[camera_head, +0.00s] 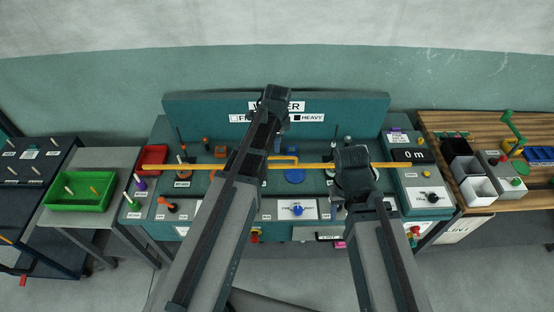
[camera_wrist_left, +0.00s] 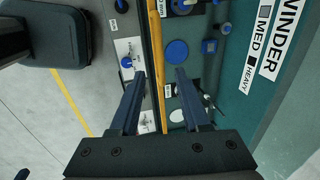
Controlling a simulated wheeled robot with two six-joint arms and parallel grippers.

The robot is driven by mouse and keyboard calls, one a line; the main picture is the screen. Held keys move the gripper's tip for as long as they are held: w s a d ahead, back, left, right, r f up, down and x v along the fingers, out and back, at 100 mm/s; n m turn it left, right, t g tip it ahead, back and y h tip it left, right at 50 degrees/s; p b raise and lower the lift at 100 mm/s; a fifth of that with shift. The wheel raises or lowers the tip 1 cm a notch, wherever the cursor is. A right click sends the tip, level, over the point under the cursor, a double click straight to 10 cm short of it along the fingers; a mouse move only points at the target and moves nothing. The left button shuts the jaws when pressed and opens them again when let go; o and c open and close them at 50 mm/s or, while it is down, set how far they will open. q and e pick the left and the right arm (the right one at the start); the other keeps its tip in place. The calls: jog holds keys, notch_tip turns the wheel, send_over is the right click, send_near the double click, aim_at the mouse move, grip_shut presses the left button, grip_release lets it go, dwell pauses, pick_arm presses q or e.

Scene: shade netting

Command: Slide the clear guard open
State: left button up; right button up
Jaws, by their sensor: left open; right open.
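A long yellow bar (camera_head: 215,167) with a raised yellow handle (camera_head: 284,158) runs across the winder bench. I cannot make out the guard's clear panel itself. My left gripper (camera_head: 275,97) reaches over the bench to the upright sign panel, and its arm crosses in front of the bar. In the left wrist view the left gripper's fingers (camera_wrist_left: 160,76) are spread and empty, with the yellow bar (camera_wrist_left: 157,60) seen between them; I cannot tell how far below it lies. My right gripper (camera_head: 354,162) is over the bar's right part, its fingertips hidden.
The teal bench (camera_head: 120,205) carries several knobs, pegs and a blue disc (camera_head: 295,176). A red tray (camera_head: 152,158) sits at its left end, a length display (camera_head: 414,156) at its right. A green tray (camera_head: 80,205) stands left; a wooden table (camera_head: 450,125) stands right.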

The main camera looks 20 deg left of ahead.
aim_at(277, 157)
pick_arm(q)
jog(key=f+b, duration=0.2)
jog(key=f, duration=0.1)
jog(key=w+f+b, duration=0.1)
jog(key=f+b, duration=0.5)
jog(key=shift+w+a+f, duration=0.15)
jog(key=shift+w+a, duration=0.15)
jog(key=shift+w, duration=0.05)
grip_shut()
dwell(1.0)
